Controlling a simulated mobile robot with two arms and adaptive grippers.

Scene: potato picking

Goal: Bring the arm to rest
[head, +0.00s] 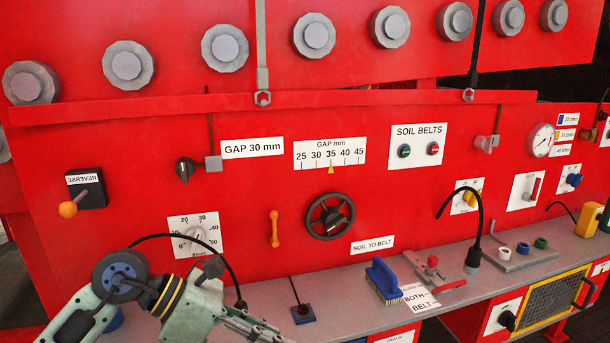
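My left arm (118,282) comes in from the lower left in the head view. It is pale green-grey with a dark round joint and a black cable looping over it. My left gripper (262,331) points down and right at the bottom edge, in front of the grey shelf (340,313). Its fingertips are small and partly cut off by the frame, so I cannot tell whether they are open or shut. I see nothing clearly held in it. My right arm and gripper are not in view.
A blue brush (384,279), a red clamp (433,268) and a dark blue-based rod (302,313) are on the shelf, right of the gripper.

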